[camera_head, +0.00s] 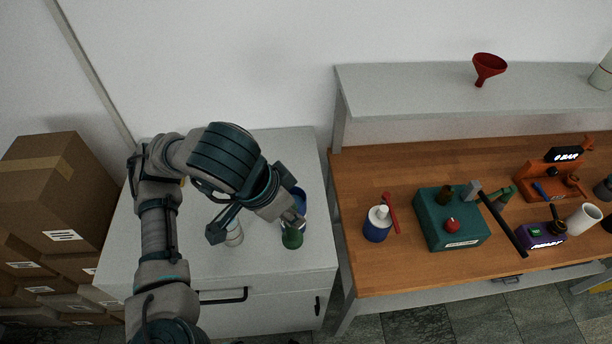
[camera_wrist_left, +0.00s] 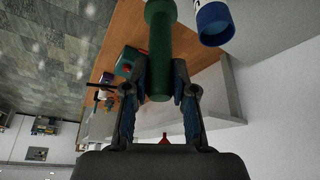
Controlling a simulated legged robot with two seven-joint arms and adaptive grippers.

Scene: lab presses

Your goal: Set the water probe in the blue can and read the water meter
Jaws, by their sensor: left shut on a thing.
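My left gripper (camera_head: 290,217) is over the right part of the white cabinet top, shut on a green cylinder (camera_head: 292,238). In the left wrist view the green cylinder (camera_wrist_left: 160,55) sits between the two fingers (camera_wrist_left: 161,92). A blue can (camera_head: 300,198) stands just behind the gripper, partly hidden by it. A blue and white round thing shows close to the green cylinder in the left wrist view (camera_wrist_left: 213,22). A small purple box (camera_head: 542,236) with a lit green display stands on the wooden bench; its reading is too small to tell. I cannot clearly pick out the water probe. My right gripper is not in view.
A pale cylinder (camera_head: 234,233) stands left of the gripper. On the bench (camera_head: 380,172) are a blue and white bottle (camera_head: 377,224), a teal box (camera_head: 446,224) with a long black bar and an orange device (camera_head: 548,181) reading 0 BAR. Boxes (camera_head: 62,190) are stacked at left.

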